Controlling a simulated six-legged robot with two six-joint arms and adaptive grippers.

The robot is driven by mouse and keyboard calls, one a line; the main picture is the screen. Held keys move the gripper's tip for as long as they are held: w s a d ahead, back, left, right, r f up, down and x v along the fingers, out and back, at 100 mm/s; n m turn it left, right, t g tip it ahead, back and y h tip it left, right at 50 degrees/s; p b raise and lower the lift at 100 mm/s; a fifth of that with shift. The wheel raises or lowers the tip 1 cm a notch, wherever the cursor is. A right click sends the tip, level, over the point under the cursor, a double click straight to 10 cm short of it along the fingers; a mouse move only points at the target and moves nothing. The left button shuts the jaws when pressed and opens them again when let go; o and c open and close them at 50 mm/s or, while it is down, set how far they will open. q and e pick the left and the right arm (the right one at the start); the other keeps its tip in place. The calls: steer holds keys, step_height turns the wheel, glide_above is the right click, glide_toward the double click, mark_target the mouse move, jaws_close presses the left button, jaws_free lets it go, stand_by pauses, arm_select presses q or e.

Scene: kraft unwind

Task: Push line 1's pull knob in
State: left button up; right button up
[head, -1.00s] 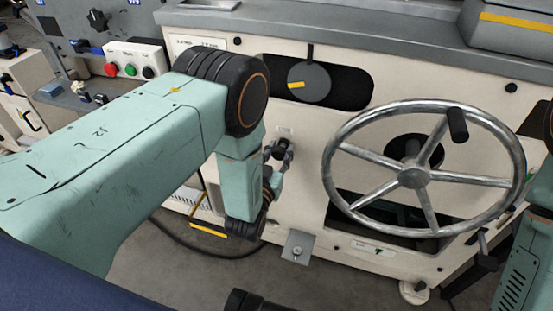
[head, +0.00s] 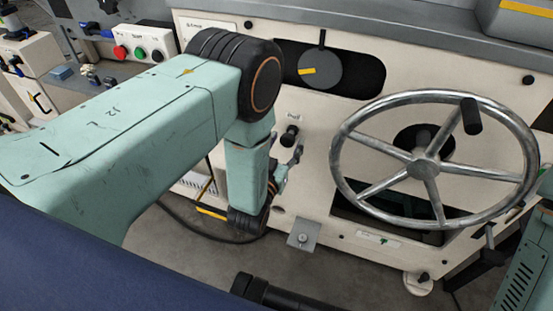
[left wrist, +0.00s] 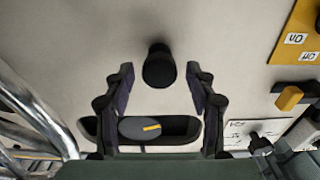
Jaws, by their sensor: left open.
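A black pull knob (head: 290,134) sticks out of the cream machine panel, below a small label, in the head view. It also shows in the left wrist view (left wrist: 159,67), centred between the fingertips and apart from both. I cannot read a line number on its label. My left gripper (head: 289,166) is just below the knob in the head view, partly hidden by my own forearm. In the left wrist view its two dark fingers (left wrist: 159,75) are spread wide and empty. My right gripper is not in view.
A large metal handwheel (head: 424,168) stands right of the knob. Above the knob, a grey dial with a yellow mark (head: 320,70) sits in a dark slot. A button box (head: 139,46) is at the upper left. A small bracket (head: 303,235) sits below.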

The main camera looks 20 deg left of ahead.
arm_select(q)
steer(key=s, duration=1)
steer(key=shift+a, duration=0.15)
steer(key=shift+r, duration=0.1)
steer(key=s+a+f+g, duration=0.3)
steer(key=s+f+g, duration=0.75)
steer(key=f, duration=0.25)
steer(key=s+a+r+g+p, duration=0.1)
steer(key=s+r+g+p, duration=0.1)
steer(key=s, duration=0.7)
steer(key=s+a+r+g+p, duration=0.2)
steer(key=s+r+g+p, duration=0.1)
steer(key=s, duration=0.6)
steer(key=shift+r+n+g, duration=0.4)
steer(key=shift+r+g, duration=0.45)
steer(key=shift+g, duration=0.4)
